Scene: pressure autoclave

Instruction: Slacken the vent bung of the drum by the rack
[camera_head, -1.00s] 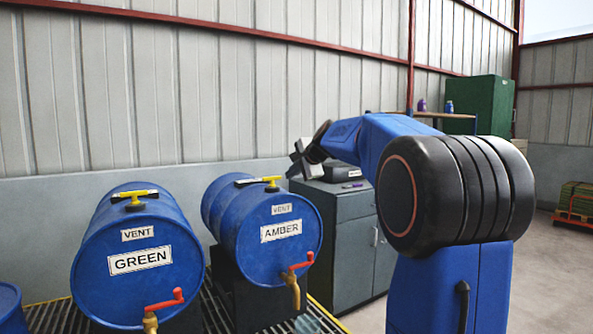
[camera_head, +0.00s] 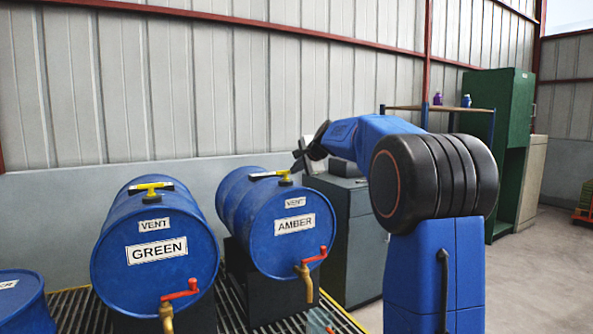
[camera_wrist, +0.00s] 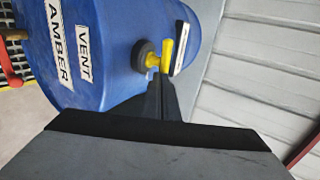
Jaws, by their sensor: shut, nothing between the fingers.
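The AMBER drum (camera_head: 238,205) lies on its side, blue, with a yellow vent handle (camera_head: 270,175) on top and a red-handled brass tap (camera_head: 308,268) on its front. The GREEN drum (camera_head: 115,235) lies to its left with a similar yellow vent handle (camera_head: 152,188). My gripper (camera_head: 301,158) is beside the upper right of the AMBER drum. In the wrist view my gripper (camera_wrist: 162,88) is shut and empty, its tips close to the AMBER drum's yellow handle (camera_wrist: 166,56) and dark round bung (camera_wrist: 142,56). I cannot tell whether they touch.
A grey cabinet (camera_head: 350,240) stands just right of the AMBER drum, behind my arm. A shelf rack (camera_head: 415,108) with small bottles and a green cabinet (camera_head: 500,110) stand farther back. Another blue drum (camera_head: 20,305) is at lower left. Floor is open at right.

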